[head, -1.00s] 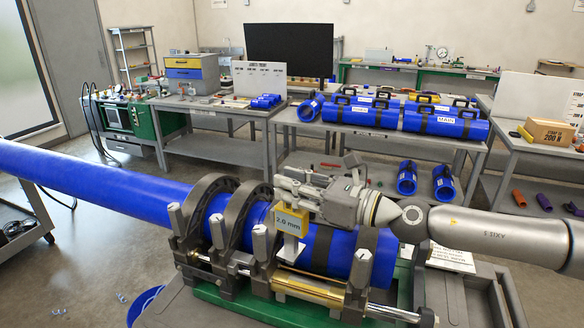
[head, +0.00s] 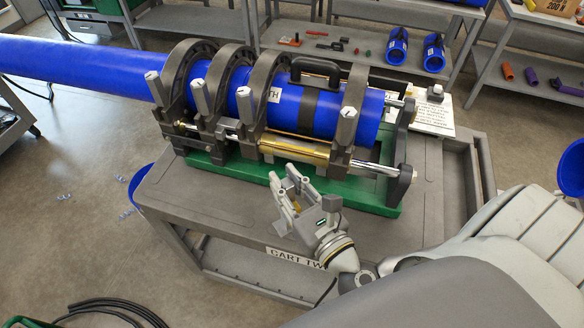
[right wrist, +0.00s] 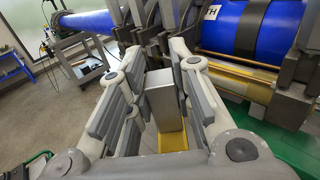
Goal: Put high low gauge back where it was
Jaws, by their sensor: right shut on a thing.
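My right gripper (head: 287,190) is low over the front of the cart, in front of the pipe clamps. It is shut on the high low gauge, which shows as a small yellow part (head: 297,207) between the fingers. In the right wrist view the gauge is a grey upright block (right wrist: 163,100) with a yellow part below it, between the fingers (right wrist: 158,72). Its lower end is partly hidden, and I cannot tell whether it touches the cart top. My left gripper is not in view.
The grey cart (head: 165,190) carries a green base with dark clamps (head: 262,85) around the blue pipe (head: 80,63). A black handle (head: 315,68) stands on the pipe. The cart top's left front is clear.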

